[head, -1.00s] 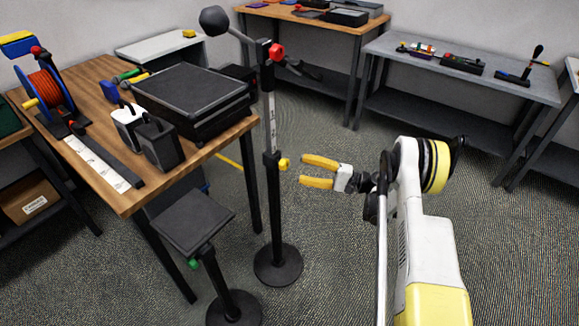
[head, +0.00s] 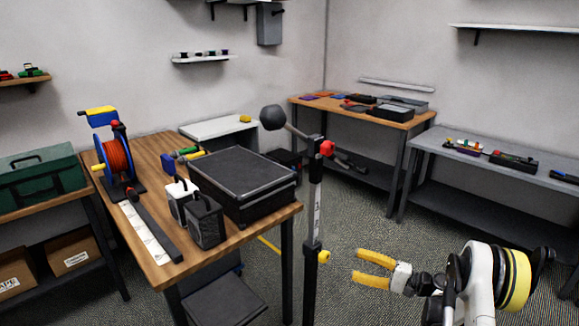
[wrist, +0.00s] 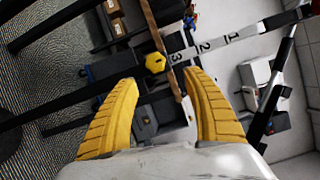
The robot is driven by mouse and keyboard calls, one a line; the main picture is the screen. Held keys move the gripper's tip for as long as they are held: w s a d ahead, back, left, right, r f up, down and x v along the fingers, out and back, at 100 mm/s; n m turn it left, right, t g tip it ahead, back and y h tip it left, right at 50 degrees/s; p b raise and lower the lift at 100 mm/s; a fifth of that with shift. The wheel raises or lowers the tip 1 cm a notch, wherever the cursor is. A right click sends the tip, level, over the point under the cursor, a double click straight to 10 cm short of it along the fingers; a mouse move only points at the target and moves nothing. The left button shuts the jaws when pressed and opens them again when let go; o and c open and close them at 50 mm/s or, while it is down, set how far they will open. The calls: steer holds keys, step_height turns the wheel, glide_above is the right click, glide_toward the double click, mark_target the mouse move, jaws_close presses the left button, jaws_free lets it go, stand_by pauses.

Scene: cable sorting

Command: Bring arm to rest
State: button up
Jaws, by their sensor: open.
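My gripper (head: 362,268) has yellow fingers and shows at the lower right of the head view, with my white arm below and right of it. Its fingers are spread and nothing is between them. It hangs in free air to the right of a black upright post (head: 313,215) with a yellow knob (head: 323,257). In the wrist view both fingers (wrist: 165,100) stand apart, and the yellow knob (wrist: 155,62) shows beyond the gap between them, not touched.
A wooden table (head: 158,258) at the left holds a cable reel (head: 117,160), a black case (head: 243,180) and two small boxes. A grey bench (head: 480,165) stands at the right and another wooden bench (head: 310,104) at the back. The floor between them is clear.

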steer(key=w+a+r+g+h, duration=0.15)
steer(key=a+r+h, duration=0.35)
steer(key=r, duration=0.6)
steer(key=s+a+r+n+g+h, duration=0.1)
steer(key=s+a+r+n+h, duration=0.15)
steer(key=s+a+r, duration=0.45)
steer(key=s+d+r+n+h, duration=0.1)
steer(key=s+h, duration=0.3)
steer(key=s, duration=0.9)
steer(key=s+d+r+n+h, duration=0.1)
steer(key=s+n+h, duration=0.3)
steer(key=s, duration=1)
steer(key=shift+d+r+t, duration=0.35)
steer(key=shift+r, duration=0.1)
steer(key=shift+h, duration=0.25)
